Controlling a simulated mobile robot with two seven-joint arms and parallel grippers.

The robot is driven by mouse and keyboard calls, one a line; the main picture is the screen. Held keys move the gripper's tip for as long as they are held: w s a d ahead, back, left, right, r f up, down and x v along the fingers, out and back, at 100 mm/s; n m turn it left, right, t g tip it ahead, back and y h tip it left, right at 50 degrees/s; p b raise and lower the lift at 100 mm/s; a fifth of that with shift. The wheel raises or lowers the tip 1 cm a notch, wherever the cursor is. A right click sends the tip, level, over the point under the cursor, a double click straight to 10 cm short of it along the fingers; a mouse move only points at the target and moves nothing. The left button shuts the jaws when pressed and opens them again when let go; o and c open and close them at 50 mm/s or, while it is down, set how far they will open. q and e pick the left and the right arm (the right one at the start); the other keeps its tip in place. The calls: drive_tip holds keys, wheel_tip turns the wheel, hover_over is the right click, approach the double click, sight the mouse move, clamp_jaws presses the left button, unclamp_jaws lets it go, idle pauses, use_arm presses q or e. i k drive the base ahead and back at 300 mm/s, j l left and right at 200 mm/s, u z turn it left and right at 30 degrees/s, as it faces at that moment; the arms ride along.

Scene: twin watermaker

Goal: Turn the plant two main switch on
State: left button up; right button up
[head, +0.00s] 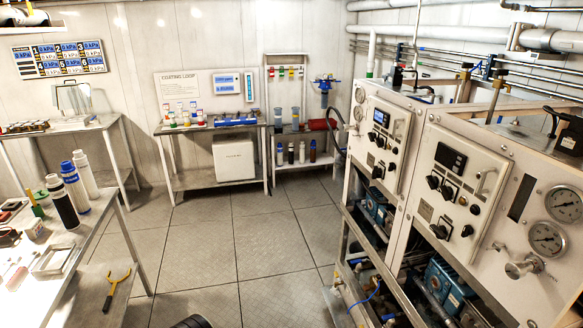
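Two control panels face left on the grey machine housing at the right in the head view. The farther panel (381,128) has a lit blue display (381,118) and several black knobs below it. The nearer panel (453,178) has a dark display (451,158), black rotary switches (440,186) and a light handle (486,180). Their labels are too small to read, so I cannot tell which panel is plant two or how its main switch is set. Neither of my grippers is in view.
Two round gauges (547,238) and a metal valve knob (524,266) sit right of the nearer panel. Pipes and blue pumps (446,284) fill the open frame below. A workbench (84,238) with bottles stands left. The tiled floor (235,245) between is largely clear.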

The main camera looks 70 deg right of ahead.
sight(440, 231)
drive_tip(key=k+l+z, duration=0.1)
drive_tip(key=z, duration=3.4)
